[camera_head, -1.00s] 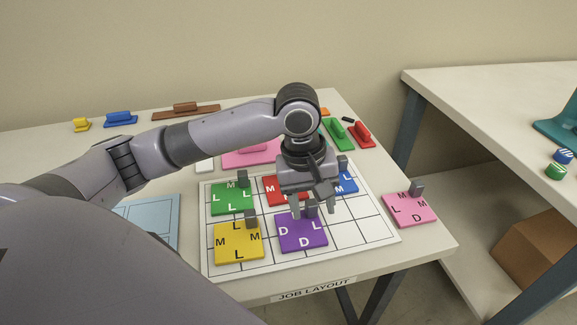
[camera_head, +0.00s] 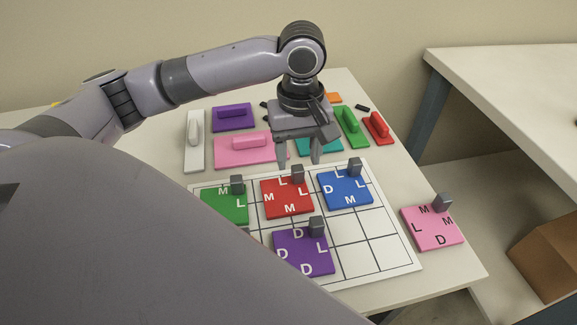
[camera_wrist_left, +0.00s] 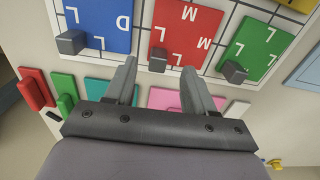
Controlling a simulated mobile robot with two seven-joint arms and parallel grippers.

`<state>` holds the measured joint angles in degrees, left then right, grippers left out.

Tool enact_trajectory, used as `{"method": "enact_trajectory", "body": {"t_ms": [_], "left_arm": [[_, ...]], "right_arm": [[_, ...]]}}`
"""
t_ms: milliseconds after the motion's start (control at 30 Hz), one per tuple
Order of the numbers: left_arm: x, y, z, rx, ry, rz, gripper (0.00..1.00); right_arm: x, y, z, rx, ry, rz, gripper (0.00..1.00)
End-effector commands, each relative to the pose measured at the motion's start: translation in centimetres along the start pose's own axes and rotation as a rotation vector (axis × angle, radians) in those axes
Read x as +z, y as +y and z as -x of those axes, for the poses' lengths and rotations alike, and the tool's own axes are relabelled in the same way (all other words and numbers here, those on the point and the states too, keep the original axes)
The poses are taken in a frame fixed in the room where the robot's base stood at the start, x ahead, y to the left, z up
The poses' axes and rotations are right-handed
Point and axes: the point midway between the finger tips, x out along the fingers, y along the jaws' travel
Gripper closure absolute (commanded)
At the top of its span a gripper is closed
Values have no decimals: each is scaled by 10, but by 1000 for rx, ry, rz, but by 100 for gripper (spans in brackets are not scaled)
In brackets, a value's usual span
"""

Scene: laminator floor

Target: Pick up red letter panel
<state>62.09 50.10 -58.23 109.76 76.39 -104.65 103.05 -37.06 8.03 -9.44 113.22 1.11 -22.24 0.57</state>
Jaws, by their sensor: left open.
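The red letter panel (camera_head: 287,200) lies on the white grid board, between the green and blue panels, with a grey block handle (camera_head: 297,174) at its back edge. In the left wrist view the red panel (camera_wrist_left: 185,30) is ahead of the fingers, its grey block (camera_wrist_left: 158,60) near the gap between them. My left gripper (camera_head: 299,163) is open and empty, above and just behind the red panel, apart from it. It also shows in the left wrist view (camera_wrist_left: 160,80). My right gripper is not in view.
The blue panel (camera_head: 346,192), green panel (camera_head: 224,207) and purple panel (camera_head: 302,255) lie on the board (camera_head: 378,262). The pink letter panel (camera_head: 430,228) lies off its right side. Several handled blocks, including a pink one (camera_head: 236,149), lie behind the board.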

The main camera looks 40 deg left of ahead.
Motion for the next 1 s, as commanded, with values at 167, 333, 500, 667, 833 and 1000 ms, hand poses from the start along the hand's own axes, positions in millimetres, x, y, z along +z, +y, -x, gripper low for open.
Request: {"method": "enact_trajectory", "body": {"t_ms": [167,333,500,667,833,1000], "left_arm": [[1,1,-30,-2,0,0,46],[0,1,-46,-1,1,-1,46],[1,1,-48,1,1,-1,46],[1,1,-47,1,1,-1,72],[1,2,-47,1,1,-1,100],[1,2,-47,1,1,-2,100]], "right_arm": [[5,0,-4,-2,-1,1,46],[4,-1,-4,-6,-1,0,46],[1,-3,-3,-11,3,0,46],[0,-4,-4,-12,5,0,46],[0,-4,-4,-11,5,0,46],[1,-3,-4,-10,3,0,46]]}}
